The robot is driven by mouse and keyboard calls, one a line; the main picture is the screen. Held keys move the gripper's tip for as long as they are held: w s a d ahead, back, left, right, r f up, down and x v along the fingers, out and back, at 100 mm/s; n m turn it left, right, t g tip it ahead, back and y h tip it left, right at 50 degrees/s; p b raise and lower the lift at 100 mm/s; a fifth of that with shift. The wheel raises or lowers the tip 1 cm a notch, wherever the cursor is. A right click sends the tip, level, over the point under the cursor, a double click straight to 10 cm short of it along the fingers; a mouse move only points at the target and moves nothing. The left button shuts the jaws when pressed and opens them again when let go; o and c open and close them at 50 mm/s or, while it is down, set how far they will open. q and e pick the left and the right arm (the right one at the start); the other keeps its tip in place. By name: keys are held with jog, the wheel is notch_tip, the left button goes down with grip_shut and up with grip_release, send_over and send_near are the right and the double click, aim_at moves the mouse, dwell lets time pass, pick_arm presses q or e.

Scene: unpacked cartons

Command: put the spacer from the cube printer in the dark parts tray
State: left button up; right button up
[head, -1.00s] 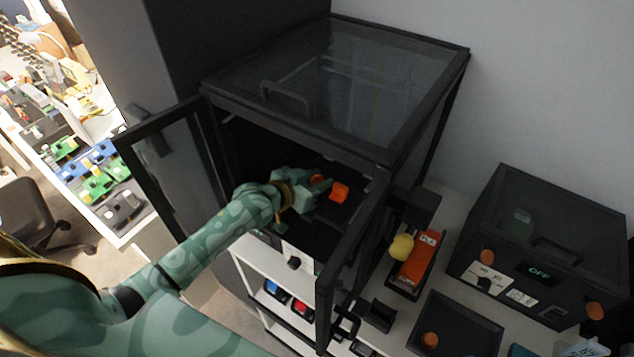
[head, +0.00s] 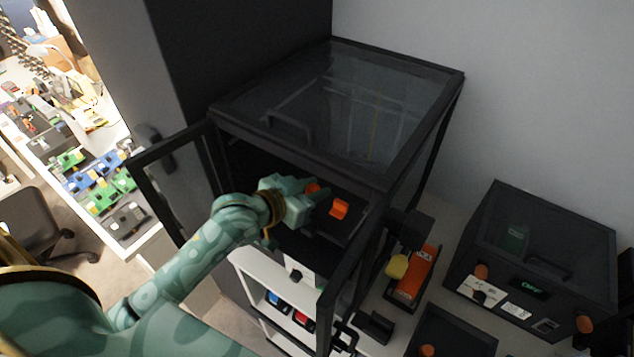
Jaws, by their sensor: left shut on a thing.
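The cube printer (head: 290,135) is a dark-framed box with a clear top, and its front door stands open. My left gripper (head: 318,193) is inside the printer, over the dark bed. It is shut on a small orange piece (head: 312,188), likely the spacer, which the fingers partly hide. A second orange piece (head: 339,208) lies on the bed, to the right of the fingers and apart from them. A dark tray (head: 462,317), likely the parts tray, is at the bottom right, cut off by the picture edge. My right gripper is not in view.
The open glass door (head: 163,185) stands left of my forearm. An orange-and-black holder (head: 414,280) with a yellow piece (head: 397,266) sits right of the printer. A dark box (head: 545,250) with orange knobs stands further right. An orange piece (head: 427,350) shows at the tray.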

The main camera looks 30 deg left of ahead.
pick_arm(q)
jog(key=s+d+r, duration=0.2)
jog(key=s+r, duration=0.1)
jog(key=s, duration=0.4)
dwell(1.7)
